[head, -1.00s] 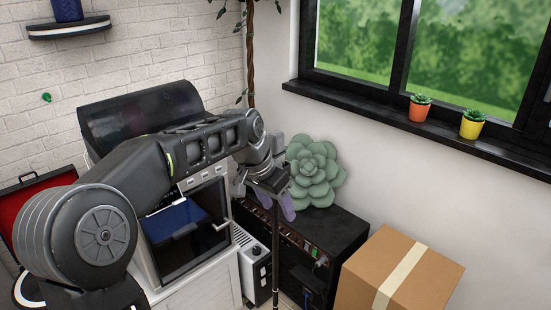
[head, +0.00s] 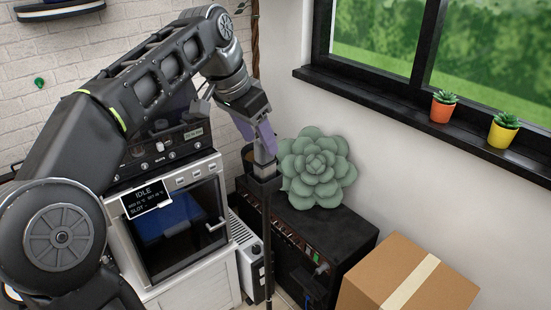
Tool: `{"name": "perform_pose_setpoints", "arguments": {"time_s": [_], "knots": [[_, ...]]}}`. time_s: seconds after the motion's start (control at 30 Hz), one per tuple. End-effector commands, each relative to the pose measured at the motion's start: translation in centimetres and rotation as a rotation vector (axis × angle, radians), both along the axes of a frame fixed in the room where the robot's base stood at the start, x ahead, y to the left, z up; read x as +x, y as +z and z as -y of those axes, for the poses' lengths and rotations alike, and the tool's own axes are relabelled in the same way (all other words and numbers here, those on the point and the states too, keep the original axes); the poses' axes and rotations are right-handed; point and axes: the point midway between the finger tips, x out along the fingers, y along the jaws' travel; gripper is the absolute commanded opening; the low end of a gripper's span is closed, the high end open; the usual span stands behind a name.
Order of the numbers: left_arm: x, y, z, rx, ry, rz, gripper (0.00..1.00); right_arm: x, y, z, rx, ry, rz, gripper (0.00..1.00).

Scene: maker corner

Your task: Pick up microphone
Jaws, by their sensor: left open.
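A slim black microphone stand (head: 267,235) rises in front of the black cabinet. A dark holder tops it, with a small grey piece, likely the microphone (head: 264,158), just above. My left gripper (head: 256,138) reaches down from above with its purple fingers apart. Its fingertips are right at the grey piece and partly cover it. I cannot tell whether they touch it. My right gripper is not in view.
A green succulent (head: 318,168) sits on the black cabinet (head: 335,228) just right of the stand. An oven-like machine (head: 180,225) stands to the left. A cardboard box (head: 400,280) is at lower right. Potted plants line the windowsill (head: 400,115).

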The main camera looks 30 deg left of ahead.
Motion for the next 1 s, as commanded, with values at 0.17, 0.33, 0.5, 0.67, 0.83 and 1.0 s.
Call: {"name": "perform_pose_setpoints", "arguments": {"time_s": [0.17,0.33,0.5,0.67,0.83,1.0], "knots": [[0.0,0.0,0.0,0.0,0.001,0.0,0.56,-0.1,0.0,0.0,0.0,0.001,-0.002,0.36],[0.1,-0.2,0.0,0.0,0.001,-0.001,0.56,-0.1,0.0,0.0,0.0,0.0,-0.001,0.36],[0.7,-1.8,0.2,0.0,0.0,-0.003,0.56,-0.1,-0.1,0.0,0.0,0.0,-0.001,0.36],[1.0,-2.5,0.2,0.0,0.001,-0.001,0.56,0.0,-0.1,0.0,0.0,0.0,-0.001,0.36],[1.0,-2.5,0.2,0.0,0.001,0.0,0.56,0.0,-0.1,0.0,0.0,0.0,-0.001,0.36],[1.3,-3.1,0.3,0.0,0.001,-0.002,0.56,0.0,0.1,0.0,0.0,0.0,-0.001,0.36]]}}
